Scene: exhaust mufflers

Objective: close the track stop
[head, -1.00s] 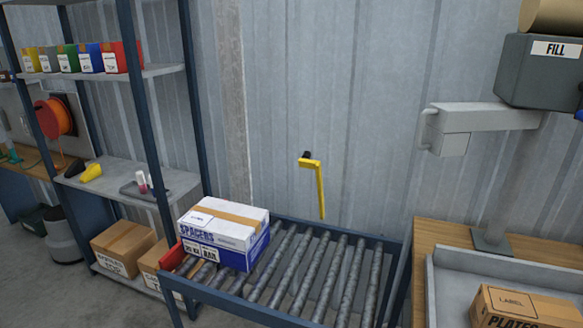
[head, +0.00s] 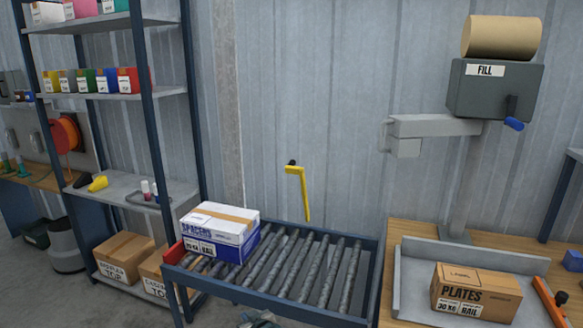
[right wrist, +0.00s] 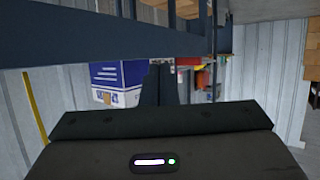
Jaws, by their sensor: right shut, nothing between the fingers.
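A yellow cranked bar (head: 304,192) with a black pivot hangs down the wall behind the roller track (head: 318,262); it looks like the track stop. A yellow strip at the left of the right wrist view (right wrist: 35,110) appears to be the same bar. A red plate (head: 173,253) stands at the track's left end. My right gripper (right wrist: 159,84) is shut and empty, its dark fingers together. In the head view, only a grey part of my right arm shows at the bottom edge, in front of the track. My left gripper is out of view.
A white and blue SPACERS box (head: 219,231) sits on the track's left end; the rollers right of it are clear. A PLATES box (head: 476,291) lies in a grey tray (head: 409,270) at right. Shelving (head: 165,148) stands at left, a FILL machine (head: 490,90) at upper right.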

